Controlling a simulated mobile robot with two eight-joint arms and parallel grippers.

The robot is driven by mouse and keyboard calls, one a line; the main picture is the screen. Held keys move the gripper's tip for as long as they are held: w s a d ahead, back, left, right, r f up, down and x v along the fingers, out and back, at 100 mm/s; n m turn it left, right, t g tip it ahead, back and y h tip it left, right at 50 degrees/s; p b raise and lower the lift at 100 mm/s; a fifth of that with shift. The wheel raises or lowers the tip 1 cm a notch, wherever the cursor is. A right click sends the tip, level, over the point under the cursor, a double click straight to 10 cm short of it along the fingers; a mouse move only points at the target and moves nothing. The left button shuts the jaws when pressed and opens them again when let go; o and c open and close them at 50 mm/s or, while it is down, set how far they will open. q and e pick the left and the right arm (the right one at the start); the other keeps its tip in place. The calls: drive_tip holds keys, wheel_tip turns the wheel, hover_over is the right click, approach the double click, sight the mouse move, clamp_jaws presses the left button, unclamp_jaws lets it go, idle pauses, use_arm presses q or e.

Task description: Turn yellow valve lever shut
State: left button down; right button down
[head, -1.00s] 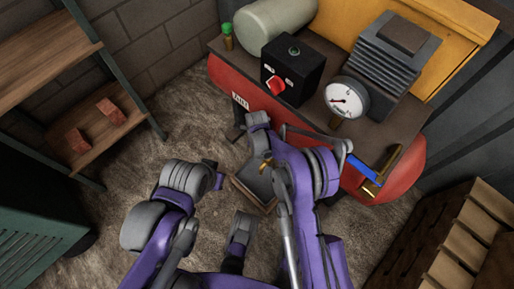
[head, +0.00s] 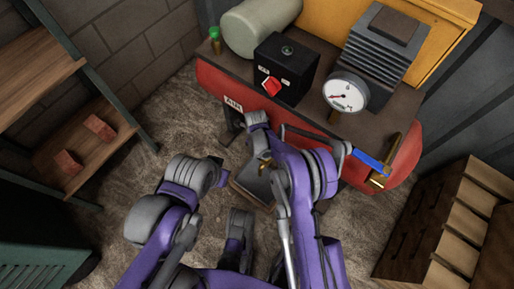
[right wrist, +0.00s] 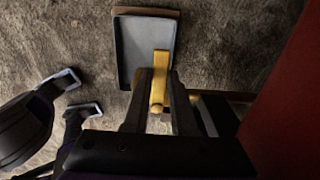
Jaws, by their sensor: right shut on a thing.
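The yellow valve lever (right wrist: 159,80) shows in the right wrist view, between the fingers of my right gripper (right wrist: 158,82). The gripper is shut on it, and the lever's rounded end sticks out between the fingers. In the head view only a small yellow bit of the lever (head: 264,167) shows beside my right arm, low in front of the red tank (head: 218,92). My right fingers are hidden there by my arm. My left arm (head: 165,200) is bent at the left, apart from the lever.
A grey tray (right wrist: 126,45) lies on the floor by the lever. The tank carries a black switch box (head: 284,70) with a red knob, a gauge (head: 346,92) and a blue-handled brass valve (head: 370,160). Shelves (head: 95,150) stand left, a wooden crate (head: 440,215) right.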

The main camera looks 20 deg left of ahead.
drive_tip(key=c, duration=0.7)
unclamp_jaws()
drive_tip(key=shift+r, duration=0.1)
wheel_tip(320, 180, up, 11)
drive_tip(key=p, duration=0.2)
drive_tip(key=shift+f+p, duration=0.2)
drive_tip(key=shift+p, duration=0.1)
